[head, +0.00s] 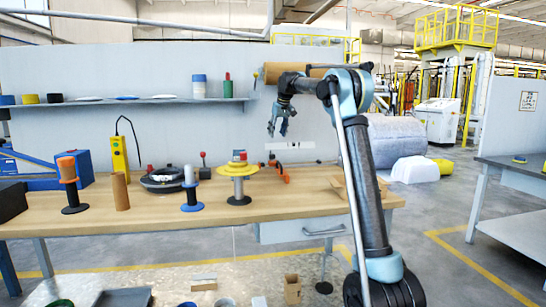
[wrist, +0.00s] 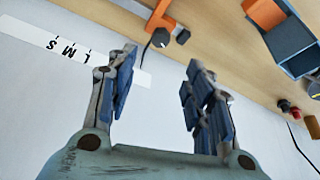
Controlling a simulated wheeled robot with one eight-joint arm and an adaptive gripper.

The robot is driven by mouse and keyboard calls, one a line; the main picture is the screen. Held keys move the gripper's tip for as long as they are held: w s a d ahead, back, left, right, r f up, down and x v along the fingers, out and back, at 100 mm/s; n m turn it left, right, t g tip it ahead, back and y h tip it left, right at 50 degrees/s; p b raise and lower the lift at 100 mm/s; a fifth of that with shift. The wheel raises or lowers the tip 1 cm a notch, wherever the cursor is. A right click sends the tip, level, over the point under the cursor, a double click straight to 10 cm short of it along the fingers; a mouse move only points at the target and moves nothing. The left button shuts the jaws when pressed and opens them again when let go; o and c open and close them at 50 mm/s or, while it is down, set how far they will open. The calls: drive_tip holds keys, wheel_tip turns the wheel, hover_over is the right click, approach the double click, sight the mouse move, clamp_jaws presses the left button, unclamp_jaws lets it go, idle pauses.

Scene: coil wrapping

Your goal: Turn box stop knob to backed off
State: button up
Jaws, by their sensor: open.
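My gripper (head: 277,131) is open and empty, pointing down in front of the back panel, above the bench's rear edge. In the wrist view its two fingers (wrist: 160,65) stand wide apart. A black knob (wrist: 161,38) beside an orange bracket (wrist: 158,14) shows beyond the fingertips, with a smaller dark part to its right. I cannot tell for sure whether this is the box stop knob, or how it is turned. Orange parts (head: 285,178) sit on the bench below my gripper in the head view. A white strip marked S, M, L (wrist: 45,38) is on the panel.
The wooden bench (head: 140,221) holds a yellow spool stand (head: 238,170), a black round turntable (head: 160,181) and an open cardboard box (head: 340,185) at right. A blue-grey holder (wrist: 290,45) shows at right in the wrist view.

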sight(272, 157)
drive_tip(key=x, duration=1.3)
drive_tip(key=shift+w+f, duration=0.15)
drive_tip(key=shift+f, duration=0.15)
drive_tip(key=shift+c, duration=0.4)
drive_tip(key=c, duration=1)
